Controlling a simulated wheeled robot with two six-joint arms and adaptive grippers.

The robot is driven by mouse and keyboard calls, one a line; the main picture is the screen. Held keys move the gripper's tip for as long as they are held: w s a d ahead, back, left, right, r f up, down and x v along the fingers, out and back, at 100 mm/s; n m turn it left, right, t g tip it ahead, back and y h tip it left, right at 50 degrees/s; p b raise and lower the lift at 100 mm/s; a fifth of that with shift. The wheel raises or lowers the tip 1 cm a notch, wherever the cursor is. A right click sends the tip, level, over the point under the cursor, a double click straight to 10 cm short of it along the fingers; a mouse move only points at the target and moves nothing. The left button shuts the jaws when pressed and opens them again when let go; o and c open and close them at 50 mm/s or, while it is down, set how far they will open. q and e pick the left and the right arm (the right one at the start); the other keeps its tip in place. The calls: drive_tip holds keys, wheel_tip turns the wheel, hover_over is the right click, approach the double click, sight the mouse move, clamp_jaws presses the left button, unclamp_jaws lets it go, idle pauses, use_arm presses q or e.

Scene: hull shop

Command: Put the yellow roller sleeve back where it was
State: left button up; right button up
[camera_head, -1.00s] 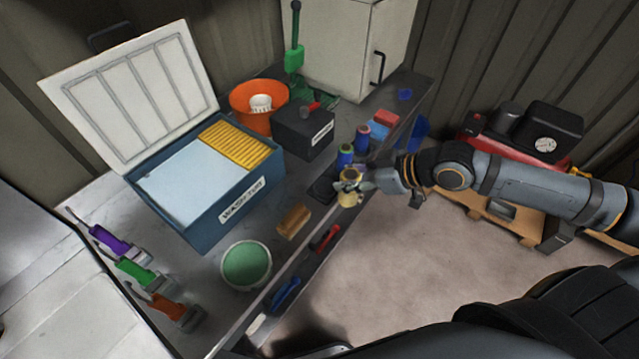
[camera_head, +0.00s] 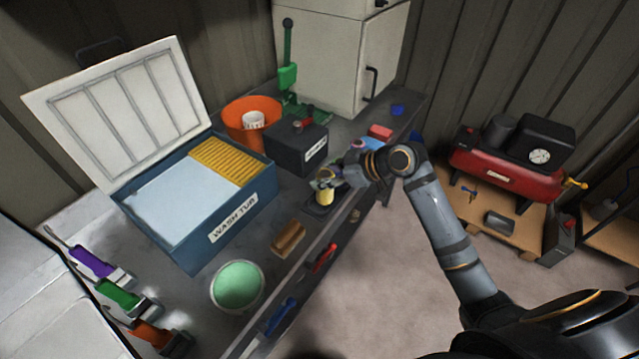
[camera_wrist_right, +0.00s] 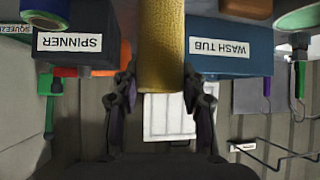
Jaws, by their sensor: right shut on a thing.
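The yellow roller sleeve (camera_head: 324,197) is held upright by my right gripper (camera_head: 326,182) over a small dark pad (camera_head: 312,207) on the bench. Whether its lower end touches the pad, I cannot tell. In the right wrist view the textured yellow sleeve (camera_wrist_right: 162,45) stands between the two fingers of my right gripper (camera_wrist_right: 160,88), which are shut on it. Roller frames with purple (camera_head: 92,262), green (camera_head: 120,293) and orange (camera_head: 151,333) handles lie at the bench's left end. My left gripper is not in view.
The open wash tub (camera_head: 185,233) holds a yellow grid. The black spinner box (camera_head: 290,148) stands close behind the sleeve. A red compressor (camera_head: 505,172) stands right.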

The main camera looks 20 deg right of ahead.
drive_tip(key=w+f+p, duration=0.1)
drive_tip(key=f, duration=0.1)
drive_tip(key=w+f, duration=0.1)
drive_tip(key=f, duration=0.1)
drive_tip(key=w+f+p, duration=0.1)
drive_tip(key=f, duration=0.1)
drive_tip(key=shift+w+a+f+p, duration=0.2)
drive_tip(key=shift+w+f+p, duration=0.05)
drive_tip(key=shift+f+p, duration=0.15)
drive_tip(key=shift+f, duration=0.35)
drive_tip(key=shift+f+b, duration=0.1)
drive_tip(key=shift+b, duration=0.2)
drive_tip(key=o, duration=1.2)
